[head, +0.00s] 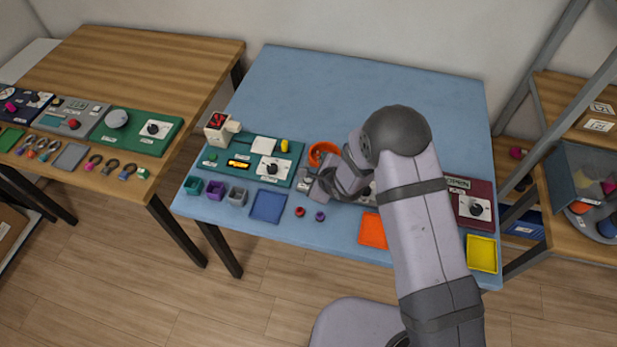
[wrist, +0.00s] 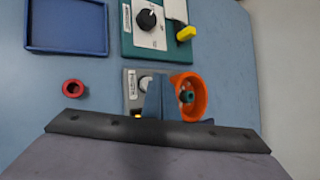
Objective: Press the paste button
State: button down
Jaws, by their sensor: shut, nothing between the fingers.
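My gripper (head: 318,188) is shut and empty over the middle of the blue table. In the wrist view its fingers (wrist: 161,92) stand in front of a small grey panel (wrist: 130,98). The panel carries a label, a pale round button or knob (wrist: 145,82) and a small yellow spot low down. The fingers partly cover the panel, and I cannot tell whether they touch it. An orange bowl-like ring (wrist: 187,82) with a dark teal piece inside is just right of the fingers; it also shows in the head view (head: 313,151). I cannot read which control is marked paste.
A teal panel (wrist: 128,45) with a black knob (wrist: 147,19) and a yellow piece (wrist: 186,33) lies beyond. My arm hides part of a dark red panel (head: 486,190). The table's back is clear.

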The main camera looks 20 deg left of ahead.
dwell(0.7)
jog(key=shift+f, duration=0.45)
jog(key=shift+f+b, duration=0.5)
jog(key=shift+b, duration=0.05)
dwell(0.9)
jog(key=shift+r+p, duration=0.85)
jog(key=shift+r, duration=0.1)
notch_tip(320, 180, up, 5)
jog(key=p, duration=0.4)
dwell(0.8)
